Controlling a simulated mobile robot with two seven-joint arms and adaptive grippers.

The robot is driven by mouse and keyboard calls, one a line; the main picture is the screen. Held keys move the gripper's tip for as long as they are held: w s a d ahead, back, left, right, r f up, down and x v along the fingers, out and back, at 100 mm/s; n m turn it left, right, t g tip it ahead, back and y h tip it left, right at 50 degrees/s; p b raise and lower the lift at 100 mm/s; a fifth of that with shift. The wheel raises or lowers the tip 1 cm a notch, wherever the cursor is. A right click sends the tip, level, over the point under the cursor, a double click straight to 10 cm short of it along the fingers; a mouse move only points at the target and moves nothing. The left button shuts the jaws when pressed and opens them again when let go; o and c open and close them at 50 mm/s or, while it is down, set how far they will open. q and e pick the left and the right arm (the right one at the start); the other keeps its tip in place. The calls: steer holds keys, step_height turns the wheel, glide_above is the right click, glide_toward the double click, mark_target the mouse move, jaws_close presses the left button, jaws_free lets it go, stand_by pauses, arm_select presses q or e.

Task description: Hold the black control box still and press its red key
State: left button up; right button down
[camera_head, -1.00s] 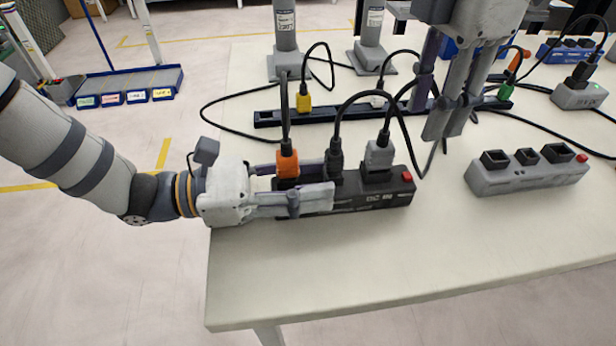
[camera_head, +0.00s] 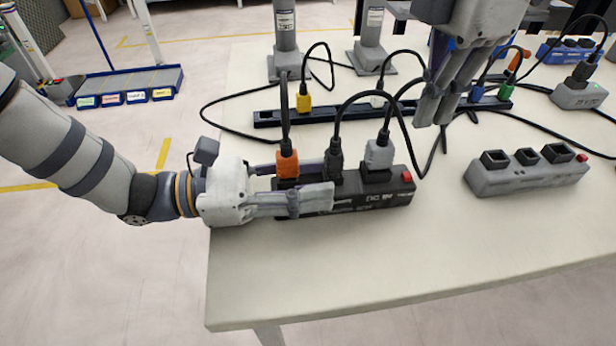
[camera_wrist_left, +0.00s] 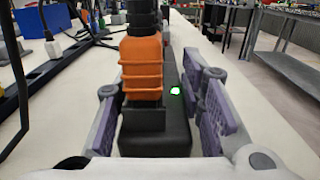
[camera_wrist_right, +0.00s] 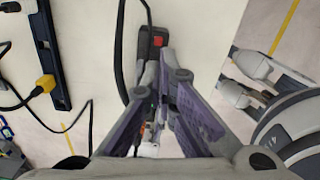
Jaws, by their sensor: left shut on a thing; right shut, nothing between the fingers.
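The black control box (camera_head: 372,197) lies on the table with orange, black and grey plugs on top. Its red key (camera_head: 407,177) is at the right end and also shows in the right wrist view (camera_wrist_right: 158,41). My left gripper (camera_head: 318,186) is shut across the left part of the box, one finger along each long side. In the left wrist view the box (camera_wrist_left: 160,135) sits between the fingers, with a lit green lamp. My right gripper (camera_head: 434,116) is shut and empty, above and behind the red key, apart from it.
A grey box (camera_head: 525,176) with several sockets and a red key stands to the right. A dark strip (camera_head: 350,114) with coloured plugs lies behind. Black cables loop up from the plugs near my right gripper. The table's front (camera_head: 400,270) is clear.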

mark_target(407, 177)
stand_by(0.8)
steer(key=n+t+y, duration=0.1)
steer(key=n+y, duration=0.2)
steer(key=n, duration=0.3)
steer(key=r+n+t+y, duration=0.1)
steer(key=n+y, duration=0.1)
steer(key=n, duration=0.5)
steer(key=w+n+t+y, duration=0.1)
steer(key=n+y, duration=0.2)
steer(key=n, duration=0.4)
steer(key=shift+d+r+y, duration=0.25)
steer(key=shift+d+y, duration=0.05)
steer(key=shift+f, duration=4.45)
